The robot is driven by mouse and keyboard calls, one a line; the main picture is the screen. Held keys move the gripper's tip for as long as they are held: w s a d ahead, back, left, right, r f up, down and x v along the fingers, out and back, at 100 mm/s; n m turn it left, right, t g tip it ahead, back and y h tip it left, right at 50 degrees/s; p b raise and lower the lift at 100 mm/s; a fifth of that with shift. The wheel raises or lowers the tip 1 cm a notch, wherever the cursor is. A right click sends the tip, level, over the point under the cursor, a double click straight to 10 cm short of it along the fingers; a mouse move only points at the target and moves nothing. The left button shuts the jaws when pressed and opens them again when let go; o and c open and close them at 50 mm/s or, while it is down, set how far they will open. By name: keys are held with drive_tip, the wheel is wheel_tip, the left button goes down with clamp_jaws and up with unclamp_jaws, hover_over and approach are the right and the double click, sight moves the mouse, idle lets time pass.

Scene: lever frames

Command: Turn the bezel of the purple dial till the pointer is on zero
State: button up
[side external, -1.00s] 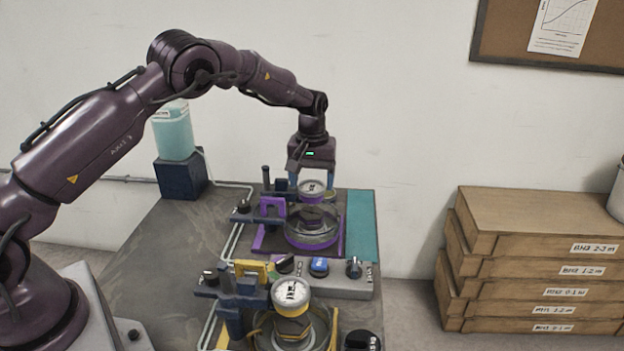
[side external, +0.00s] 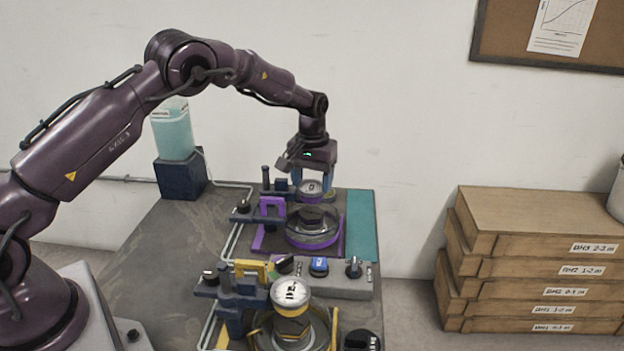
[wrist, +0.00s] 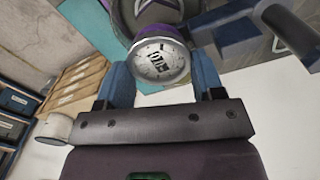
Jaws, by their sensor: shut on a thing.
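The purple dial (side external: 310,188) has a white face and a purple band beneath, and stands over a clear round chamber with a purple ring (side external: 314,240). My gripper (side external: 312,183) points down over the dial with its blue fingers shut on the bezel. In the wrist view my gripper (wrist: 162,62) has one finger on each side of the white dial face (wrist: 158,68). The face shows dark marks and a black-and-white label, but the pointer and the zero mark are too small to read surely.
A second dial (side external: 290,291) on a yellow-trimmed fixture stands nearer the camera. A grey control box (side external: 335,280) with knobs lies between the fixtures. A purple bracket (side external: 271,207) stands close left of the purple dial. A teal container (side external: 172,135) stands at the back left.

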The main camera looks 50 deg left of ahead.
sight(304, 188)
drive_tip(key=o, duration=0.6)
drive_tip(key=shift+o, duration=0.2)
drive_tip(key=shift+r, duration=0.1)
wheel_tip(304, 188, up, 13)
drive_tip(key=s+d+r+m+t, duration=0.2)
drive_tip(key=s+d+r, duration=0.1)
drive_tip(key=s, duration=0.8)
drive_tip(key=s+d+r+m+t, duration=0.1)
drive_tip(key=s+d+r+m, duration=0.1)
drive_tip(key=s, duration=0.9)
drive_tip(key=s+d+r+m+t, duration=0.2)
drive_tip(key=s+d+r, duration=0.1)
drive_tip(key=s, duration=0.8)
drive_tip(key=shift+d+r+t, duration=0.3)
drive_tip(key=shift+d+r, duration=0.05)
drive_tip(key=shift+r, duration=0.1)
